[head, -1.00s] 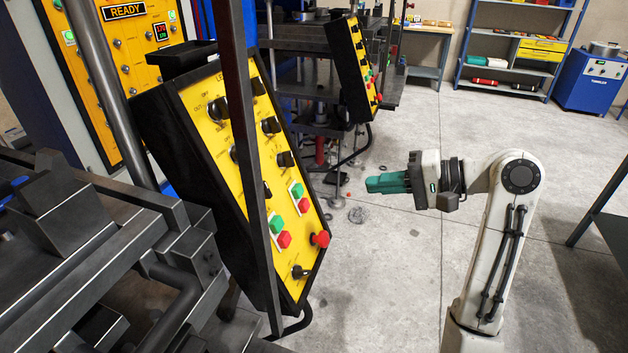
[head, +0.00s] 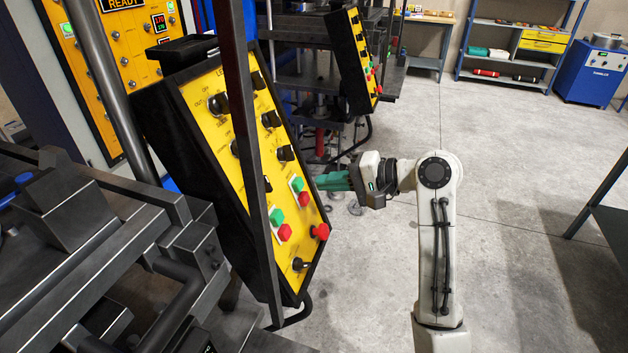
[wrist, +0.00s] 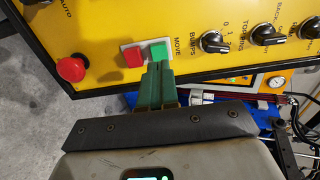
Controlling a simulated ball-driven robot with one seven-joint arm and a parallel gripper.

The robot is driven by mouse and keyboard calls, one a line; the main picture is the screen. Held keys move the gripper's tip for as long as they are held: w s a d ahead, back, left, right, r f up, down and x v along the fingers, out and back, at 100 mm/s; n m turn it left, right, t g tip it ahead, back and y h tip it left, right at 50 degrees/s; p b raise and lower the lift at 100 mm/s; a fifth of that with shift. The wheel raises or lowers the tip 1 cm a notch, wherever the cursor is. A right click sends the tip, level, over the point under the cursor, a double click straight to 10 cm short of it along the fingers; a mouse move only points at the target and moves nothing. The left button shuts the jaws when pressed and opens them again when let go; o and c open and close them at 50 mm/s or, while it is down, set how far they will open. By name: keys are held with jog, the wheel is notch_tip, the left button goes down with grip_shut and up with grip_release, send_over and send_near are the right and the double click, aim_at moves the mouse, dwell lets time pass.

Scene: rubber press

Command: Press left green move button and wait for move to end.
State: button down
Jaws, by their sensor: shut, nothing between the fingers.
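The left yellow control panel (head: 225,138) is tilted in its black housing. Its green move button (head: 298,184) sits beside a red button (head: 303,199), near the panel's right edge. In the wrist view the green button (wrist: 158,52) is next to the label MOVE, with the red button (wrist: 133,57) to its left. My gripper (head: 319,180) has teal fingers, shut and empty, pointing at the panel just right of the green button in the head view. In the wrist view the fingertips (wrist: 159,67) overlap the button's lower edge; contact cannot be told.
A red mushroom button (head: 320,232) stands out near the panel's lower right corner. Another green and red pair (head: 280,224) lies lower left. A dark bar (head: 250,150) crosses in front of the panel. A second panel (head: 357,55) stands behind. The floor to the right is clear.

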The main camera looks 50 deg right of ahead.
aim_at(300, 184)
jog(key=shift+x, duration=1.85)
jog(key=shift+p, duration=0.35)
